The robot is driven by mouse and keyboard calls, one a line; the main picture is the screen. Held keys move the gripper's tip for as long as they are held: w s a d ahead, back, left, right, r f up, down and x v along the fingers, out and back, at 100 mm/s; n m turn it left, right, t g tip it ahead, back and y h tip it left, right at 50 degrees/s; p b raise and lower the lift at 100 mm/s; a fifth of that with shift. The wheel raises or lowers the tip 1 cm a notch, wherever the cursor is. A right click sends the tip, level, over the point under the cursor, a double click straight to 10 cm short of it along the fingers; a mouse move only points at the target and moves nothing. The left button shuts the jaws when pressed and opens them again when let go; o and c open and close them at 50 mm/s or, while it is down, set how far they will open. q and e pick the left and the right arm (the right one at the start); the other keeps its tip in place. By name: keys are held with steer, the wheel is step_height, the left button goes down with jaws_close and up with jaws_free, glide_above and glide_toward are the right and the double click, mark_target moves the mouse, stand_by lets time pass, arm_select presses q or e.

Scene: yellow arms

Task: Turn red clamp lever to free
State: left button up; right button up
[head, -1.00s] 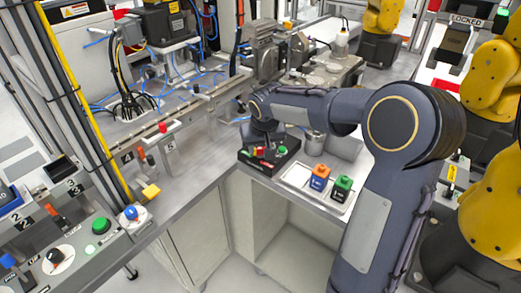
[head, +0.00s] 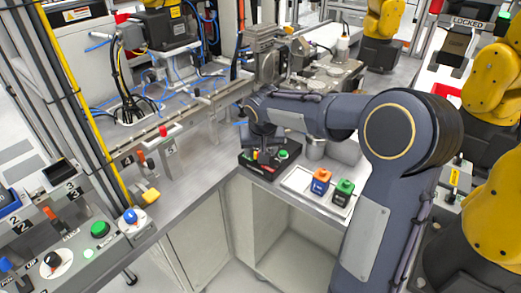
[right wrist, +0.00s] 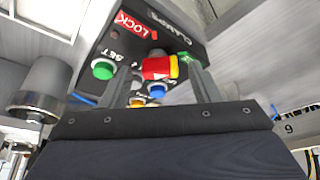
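The dark clamp box (head: 250,167) stands at the bench edge, mid-picture in the head view. In the right wrist view its panel shows a red LOCK label (right wrist: 133,23), a green SET button (right wrist: 103,69) and a blue button (right wrist: 157,90). The red lever (right wrist: 157,68) has a yellow end and sits between my right gripper's fingers. My right gripper (right wrist: 160,75) is open, with a gap on both sides of the lever. In the head view my right gripper (head: 264,155) hangs over the box and hides much of the panel. My left gripper is not in view.
A pale tray with an orange-and-blue block (head: 320,180) and a green-and-black block (head: 342,192) lies right of the box. A metal cup (head: 315,148) stands behind. A rail (head: 190,115) runs behind to the left. The bench left of the box is clear.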

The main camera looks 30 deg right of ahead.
steer(key=v, duration=0.8)
stand_by(0.6)
